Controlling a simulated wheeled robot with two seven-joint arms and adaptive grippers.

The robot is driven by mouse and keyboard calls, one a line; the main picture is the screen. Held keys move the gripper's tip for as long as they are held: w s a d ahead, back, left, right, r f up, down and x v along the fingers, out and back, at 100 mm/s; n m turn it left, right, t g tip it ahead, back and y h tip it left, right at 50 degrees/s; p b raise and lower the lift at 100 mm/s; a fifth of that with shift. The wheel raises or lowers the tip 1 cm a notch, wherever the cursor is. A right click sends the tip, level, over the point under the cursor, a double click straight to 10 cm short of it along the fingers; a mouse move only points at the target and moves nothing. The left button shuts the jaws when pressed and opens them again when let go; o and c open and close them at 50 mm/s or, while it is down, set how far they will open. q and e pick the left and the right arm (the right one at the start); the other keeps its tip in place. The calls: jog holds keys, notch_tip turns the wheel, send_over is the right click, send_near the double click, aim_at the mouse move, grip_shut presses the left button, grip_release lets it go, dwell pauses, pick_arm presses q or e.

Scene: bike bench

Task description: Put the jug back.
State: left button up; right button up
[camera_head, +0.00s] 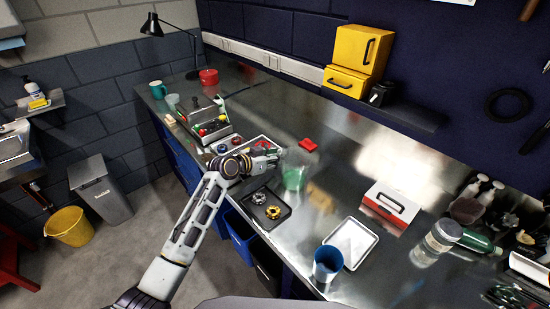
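A clear jug (297,172) with green contents stands upright on the metal bench, near the middle of the view. My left gripper (277,153) is at the jug's upper left side, with its fingers pointing right toward it. The gripper is small here, so I cannot tell whether its fingers are open or closed, or whether they touch the jug. A jug handle cannot be made out. My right gripper is not in view.
A dark tray (281,214) with metal parts lies in front. A white tray (351,258) and a blue cup (327,264) stand at the front edge. A red and white box (391,203) is to the right. A red item (307,145) lies behind the jug.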

pick_arm(q)
jog(key=shift+r, duration=0.15)
jog(key=b+v, duration=0.1)
jog(key=v, duration=1.1)
dwell(0.5)
jog(key=shift+w, duration=0.1)
dwell(2.0)
